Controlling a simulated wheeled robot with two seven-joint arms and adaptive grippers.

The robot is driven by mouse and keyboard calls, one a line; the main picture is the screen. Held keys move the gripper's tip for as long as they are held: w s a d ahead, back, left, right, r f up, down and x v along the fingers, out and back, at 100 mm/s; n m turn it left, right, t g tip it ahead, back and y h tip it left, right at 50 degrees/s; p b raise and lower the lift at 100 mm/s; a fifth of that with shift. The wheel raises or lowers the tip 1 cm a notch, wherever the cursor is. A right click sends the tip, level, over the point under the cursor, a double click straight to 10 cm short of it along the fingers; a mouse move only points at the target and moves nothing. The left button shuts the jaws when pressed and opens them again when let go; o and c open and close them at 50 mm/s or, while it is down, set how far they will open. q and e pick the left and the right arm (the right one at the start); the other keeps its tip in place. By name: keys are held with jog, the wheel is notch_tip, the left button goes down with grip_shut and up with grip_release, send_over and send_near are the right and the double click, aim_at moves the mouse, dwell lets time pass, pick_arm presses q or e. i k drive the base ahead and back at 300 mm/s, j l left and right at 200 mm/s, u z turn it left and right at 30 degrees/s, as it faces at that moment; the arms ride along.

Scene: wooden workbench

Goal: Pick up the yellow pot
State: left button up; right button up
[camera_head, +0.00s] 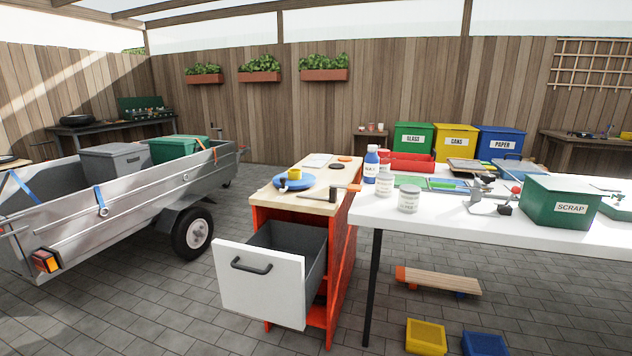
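A small yellow pot (295,174) sits on a blue round plate or tray (293,183) on the wooden top of the workbench (275,195). It is small in the picture, and its inside cannot be made out. Neither of my grippers shows in the head view.
A white drawer (258,285) stands open at the workbench's front. A hammer (333,193) lies right of the plate. A white table (465,215) with bottles, jars and a green scrap bin (561,203) adjoins on the right. A trailer (130,205) stands left, with paved floor between.

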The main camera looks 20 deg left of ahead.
aim_at(294, 174)
jog(key=i+j+z, duration=0.1)
jog(key=j+z, duration=0.15)
jog(key=j, duration=0.5)
jog(key=j+z, duration=0.3)
jog(key=j, duration=0.45)
jog(key=j+z, duration=0.25)
jog(key=j, duration=0.5)
jog(key=k+j+z, duration=0.1)
jog(key=j+z, duration=0.15)
jog(key=j, duration=0.5)
